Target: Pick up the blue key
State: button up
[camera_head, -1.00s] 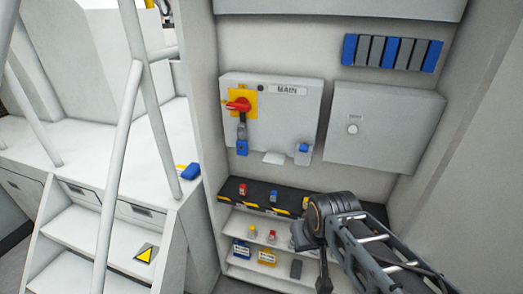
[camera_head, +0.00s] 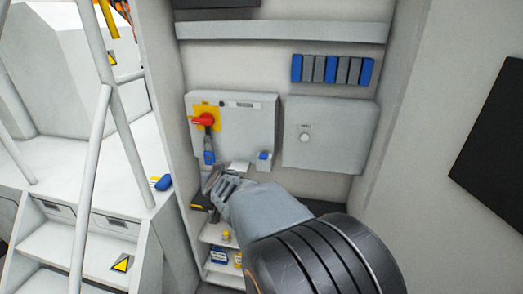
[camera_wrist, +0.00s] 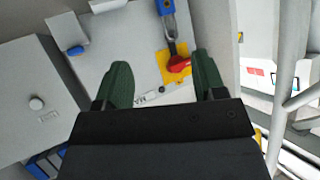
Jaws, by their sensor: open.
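No item in view can be clearly told as the blue key. A blue padlock-like piece (camera_head: 209,157) hangs below the red switch handle (camera_head: 203,119); in the wrist view the blue piece (camera_wrist: 165,6) is at the top edge. My gripper (camera_head: 207,188) is in front of the cabinet, below the blue padlock. In the wrist view its green fingers (camera_wrist: 164,80) are apart with nothing between them. My arm hides most of the dark shelf.
The MAIN box (camera_head: 254,126) and a grey box (camera_head: 330,133) are on the cabinet wall, with blue and grey binders (camera_head: 332,69) above. Lower shelves (camera_head: 217,233) hold small items. White stairs with railings (camera_head: 97,190) stand left, near a blue object (camera_head: 162,183).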

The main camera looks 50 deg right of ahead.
jog(key=s+d+m+g+h, duration=0.4)
jog(key=d+h, duration=0.1)
jog(key=d, duration=0.7)
send_near(263, 156)
jog(key=f+x, duration=0.1)
jog(key=x, duration=0.2)
jog(key=shift+m+h, duration=0.3)
jog(key=shift+r+b+x, duration=0.2)
jog(key=shift+b+x, duration=0.4)
jog(key=shift+x, duration=2)
jog(key=shift+w, duration=0.1)
jog(key=shift+c, duration=0.5)
jog(key=c, duration=0.9)
